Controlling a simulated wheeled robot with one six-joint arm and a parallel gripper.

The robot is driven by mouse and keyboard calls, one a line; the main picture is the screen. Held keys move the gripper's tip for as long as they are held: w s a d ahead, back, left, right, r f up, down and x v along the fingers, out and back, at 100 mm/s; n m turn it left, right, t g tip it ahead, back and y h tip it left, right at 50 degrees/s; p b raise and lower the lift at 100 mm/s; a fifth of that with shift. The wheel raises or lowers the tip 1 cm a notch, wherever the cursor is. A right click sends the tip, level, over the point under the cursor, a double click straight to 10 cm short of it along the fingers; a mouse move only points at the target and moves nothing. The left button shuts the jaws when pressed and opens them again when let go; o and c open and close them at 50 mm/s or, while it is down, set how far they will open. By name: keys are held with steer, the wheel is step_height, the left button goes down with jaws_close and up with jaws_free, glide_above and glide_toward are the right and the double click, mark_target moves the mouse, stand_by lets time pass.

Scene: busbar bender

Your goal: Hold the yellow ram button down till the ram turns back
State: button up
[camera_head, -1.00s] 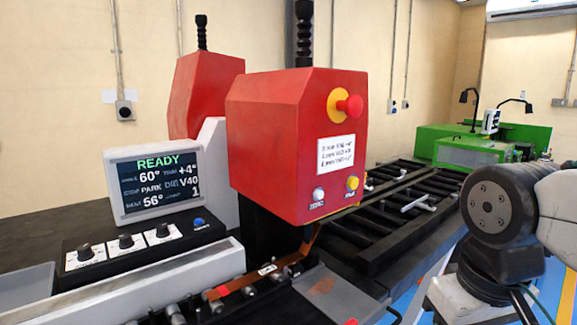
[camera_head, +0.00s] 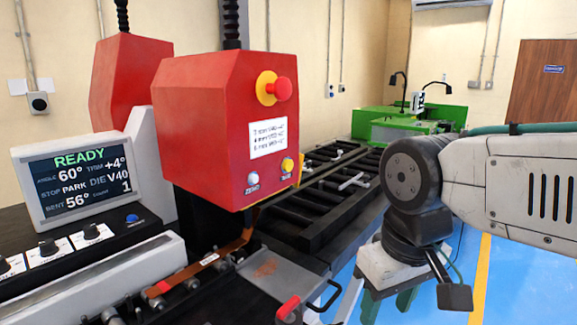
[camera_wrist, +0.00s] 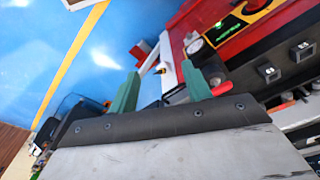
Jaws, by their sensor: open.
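The yellow ram button (camera_head: 287,165) is on the lower front of the red ram head (camera_head: 215,125), right of the white ZERO button (camera_head: 253,178). The display (camera_head: 82,178) reads READY, angle 60°, trim +4°, bent 56°, stop PARK, die V40. A copper-coloured bar (camera_head: 205,262) lies in the machine below the head. My gripper (camera_head: 388,302) hangs to the right of the machine, low and well apart from the button. In the wrist view its two green fingers (camera_wrist: 160,90) are spread with nothing between them. The button is not recognisable in the wrist view.
A red emergency stop (camera_head: 279,89) on a yellow ring juts out above the buttons. A red-knobbed handle (camera_head: 289,307) stands at the front. A black rack (camera_head: 310,205) runs back towards a green machine (camera_head: 400,125). The blue floor (camera_head: 440,280) on the right is open.

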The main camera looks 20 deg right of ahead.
stand_by(0.3)
jaws_close()
stand_by(1.6)
